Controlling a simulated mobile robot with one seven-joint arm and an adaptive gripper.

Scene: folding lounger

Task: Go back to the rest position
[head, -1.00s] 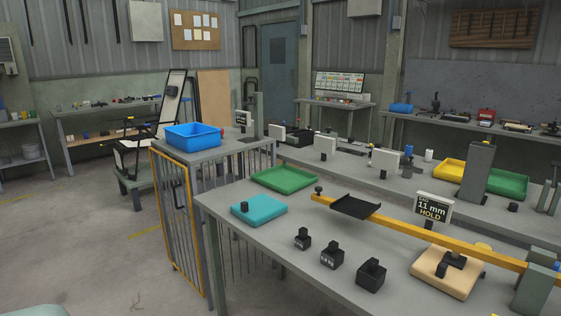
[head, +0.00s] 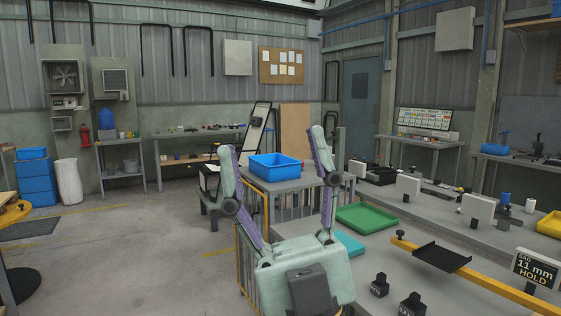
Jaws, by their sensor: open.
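My gripper (head: 272,141) stands in the lower middle of the head view, with its pale green body low and its two fingers pointing up. The fingers are spread wide apart, with nothing held between them. Behind them, the blue bin (head: 275,167) shows in the gap, on top of a caged stand. A folding lounger (head: 256,124) with a dark frame stands farther back on a low bench, partly hidden by the left finger. My gripper body hides part of the teal pad (head: 349,243) and part of the stand.
The workbench (head: 375,262) lies to the right, with a green tray (head: 366,217), black blocks (head: 411,304) and a yellow beam (head: 486,283) carrying a black plate. A gauge sign (head: 537,270) reads 11 mm HOLD. Open floor (head: 130,255) lies to the left; blue crates (head: 37,180) stand beyond.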

